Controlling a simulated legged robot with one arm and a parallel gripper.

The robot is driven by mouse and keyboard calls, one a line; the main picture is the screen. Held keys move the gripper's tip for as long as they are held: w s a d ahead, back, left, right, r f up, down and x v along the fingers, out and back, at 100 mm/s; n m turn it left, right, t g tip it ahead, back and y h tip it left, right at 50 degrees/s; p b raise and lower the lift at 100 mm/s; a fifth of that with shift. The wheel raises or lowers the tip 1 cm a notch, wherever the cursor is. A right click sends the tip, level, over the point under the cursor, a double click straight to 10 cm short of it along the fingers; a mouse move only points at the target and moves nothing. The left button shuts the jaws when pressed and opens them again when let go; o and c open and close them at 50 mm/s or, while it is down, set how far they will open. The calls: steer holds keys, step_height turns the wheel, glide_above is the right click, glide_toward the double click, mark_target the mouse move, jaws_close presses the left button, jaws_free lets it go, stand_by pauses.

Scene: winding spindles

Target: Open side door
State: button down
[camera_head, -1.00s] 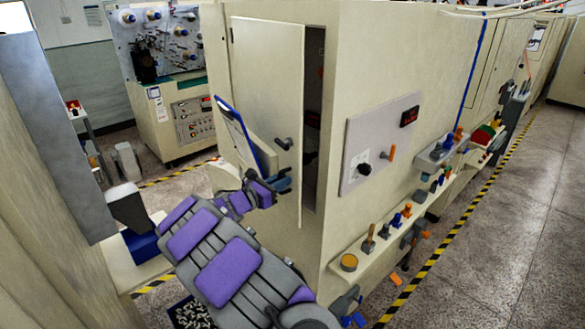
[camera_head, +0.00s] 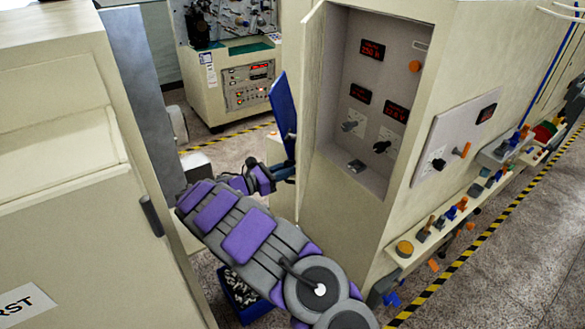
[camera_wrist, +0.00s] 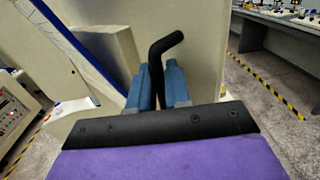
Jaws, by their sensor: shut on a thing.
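My gripper (camera_head: 286,172) is at the door's outer side. In the wrist view, my blue fingers (camera_wrist: 161,88) are closed around the black bent door handle (camera_wrist: 166,45), whose end sticks out above them. The handle is hidden in the head view. The opened compartment (camera_head: 375,100) shows a grey panel with red displays and knobs.
A cream cabinet (camera_head: 80,200) stands close on the left. A blue bin (camera_head: 238,295) sits on the floor below my arm. A side shelf with knobs and levers (camera_head: 405,248) juts out on the right. Another machine (camera_head: 235,85) stands behind.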

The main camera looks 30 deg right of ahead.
steer(key=shift+s+d+r, duration=0.15)
steer(key=shift+s+d, duration=0.1)
steer(key=shift+d, duration=0.15)
steer(key=shift+w+a, duration=0.55)
steer(key=shift+a, duration=0.15)
steer(key=c, duration=1.3)
jaws_free()
steer(key=shift+s+d, duration=0.15)
steer(key=shift+d, duration=0.1)
steer(key=shift+c, duration=0.2)
steer(key=shift+o, duration=0.4)
steer(key=shift+d, duration=0.2)
steer(key=shift+a, duration=0.1)
steer(key=shift+a, duration=0.3)
